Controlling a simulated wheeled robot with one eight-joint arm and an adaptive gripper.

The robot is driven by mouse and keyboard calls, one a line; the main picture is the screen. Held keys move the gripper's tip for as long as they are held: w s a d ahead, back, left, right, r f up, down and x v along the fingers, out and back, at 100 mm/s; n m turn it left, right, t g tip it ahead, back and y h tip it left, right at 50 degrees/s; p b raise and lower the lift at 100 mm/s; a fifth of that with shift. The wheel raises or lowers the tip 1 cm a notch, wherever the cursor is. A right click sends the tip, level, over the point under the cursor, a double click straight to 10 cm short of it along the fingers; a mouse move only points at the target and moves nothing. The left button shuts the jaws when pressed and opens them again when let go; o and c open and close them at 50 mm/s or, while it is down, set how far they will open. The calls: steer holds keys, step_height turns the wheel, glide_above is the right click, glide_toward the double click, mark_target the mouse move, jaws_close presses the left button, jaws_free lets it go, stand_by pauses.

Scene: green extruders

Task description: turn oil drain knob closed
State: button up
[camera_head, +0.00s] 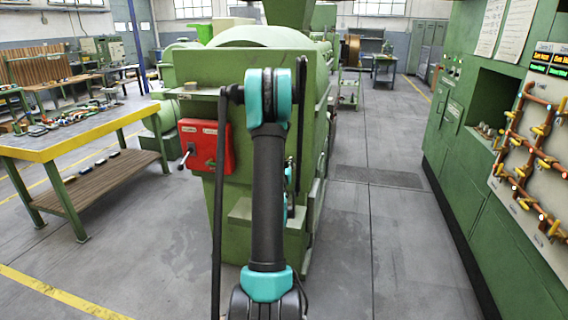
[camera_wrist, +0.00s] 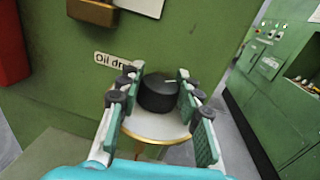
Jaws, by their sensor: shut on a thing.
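The oil drain knob (camera_wrist: 158,94) is a round black knob with a pale pointer mark on its top, seen in the wrist view. It sits above a pale round disc with a brass-coloured rim (camera_wrist: 155,133). A label reading "Oil dr…" (camera_wrist: 112,60) is on the green panel behind, partly covered by a finger. My gripper (camera_wrist: 160,92) has its green-padded fingers on both sides of the knob, shut on it. In the head view my arm hides the knob and the gripper.
A red box with a handle (camera_head: 205,146) is on the left of the green machine (camera_head: 245,66). A yellow-edged workbench (camera_head: 70,140) with tools stands left. A green cabinet wall with orange piping (camera_head: 528,150) stands right. The floor between machine and cabinet is clear.

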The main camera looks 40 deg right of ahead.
steer(key=n+t+y, duration=0.2)
steer(key=y, duration=0.1)
steer(key=n+t+y, duration=0.2)
steer(key=n+y, duration=0.1)
steer(key=y, duration=0.1)
steer(key=shift+s+d+y, duration=0.15)
steer(key=shift+d+y, duration=0.05)
steer(key=shift+y, duration=0.1)
steer(key=shift+a+n+y, duration=0.15)
steer(key=shift+n+y, duration=2.15)
steer(key=shift+y, duration=1)
steer(key=o, duration=1.2)
steer(key=s, duration=0.4)
steer(key=s+d, duration=0.1)
steer(key=s, duration=0.6)
steer(key=shift+s+d, duration=0.25)
steer(key=shift+s, duration=0.05)
